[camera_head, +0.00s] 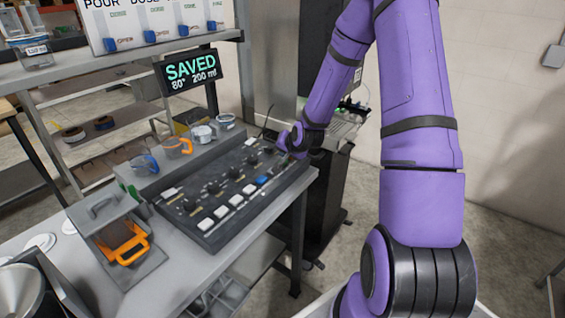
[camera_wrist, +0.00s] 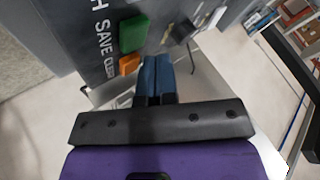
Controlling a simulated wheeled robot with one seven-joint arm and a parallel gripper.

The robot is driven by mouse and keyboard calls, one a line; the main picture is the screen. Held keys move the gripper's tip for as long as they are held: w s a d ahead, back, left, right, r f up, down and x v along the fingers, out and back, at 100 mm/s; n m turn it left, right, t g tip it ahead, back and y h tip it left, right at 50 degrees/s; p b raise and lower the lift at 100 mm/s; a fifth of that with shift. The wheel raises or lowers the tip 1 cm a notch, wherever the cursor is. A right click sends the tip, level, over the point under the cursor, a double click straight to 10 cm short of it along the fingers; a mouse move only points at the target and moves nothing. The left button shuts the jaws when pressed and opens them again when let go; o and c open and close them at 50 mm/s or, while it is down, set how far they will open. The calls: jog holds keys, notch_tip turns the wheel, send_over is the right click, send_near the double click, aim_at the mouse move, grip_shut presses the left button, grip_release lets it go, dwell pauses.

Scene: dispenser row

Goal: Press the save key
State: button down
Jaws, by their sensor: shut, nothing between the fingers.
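The control panel (camera_head: 225,195) lies on the grey bench, with rows of keys and knobs. In the wrist view the green key (camera_wrist: 133,33) sits beside the label SAVE, and the orange key (camera_wrist: 129,65) sits beside a label that seems to read CLEAR. My gripper (camera_wrist: 156,62) is shut and empty, its blue fingertips just right of these two keys; I cannot tell whether they touch the panel. In the head view my gripper (camera_head: 284,148) is at the panel's far right end and hides the keys there. The display (camera_head: 190,70) reads SAVED, 80°, 200 ml.
Several small cups (camera_head: 202,133) stand on the ledge behind the panel. A grey holder with an orange-handled item (camera_head: 125,245) stands left of it. A dark machine (camera_head: 325,200) stands right of the bench.

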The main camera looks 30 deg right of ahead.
jog(key=shift+r, duration=2.45)
jog(key=shift+a+r, duration=0.1)
jog(key=shift+r, duration=0.05)
jog(key=s+a+r+n+g, duration=0.1)
jog(key=s+a+r+n, duration=0.1)
jog(key=s+a+r, duration=0.3)
jog(key=s+a+r+n+g, duration=0.15)
jog(key=s+r, duration=0.25)
jog(key=r, duration=0.4)
jog(key=s+a+r+n, duration=0.3)
jog(key=s+a+r, duration=0.1)
jog(key=s+r, duration=0.15)
jog(key=s+a+r+n, duration=0.1)
jog(key=s+r, duration=0.3)
jog(key=s, duration=0.6)
jog(key=s+a+r+n+g, duration=0.1)
jog(key=s+a+r+n, duration=0.1)
jog(key=s, duration=0.7)
jog(key=shift+s+a+r+y, duration=0.35)
jog(key=shift+a+r, duration=0.55)
jog(key=shift+a, duration=0.2)
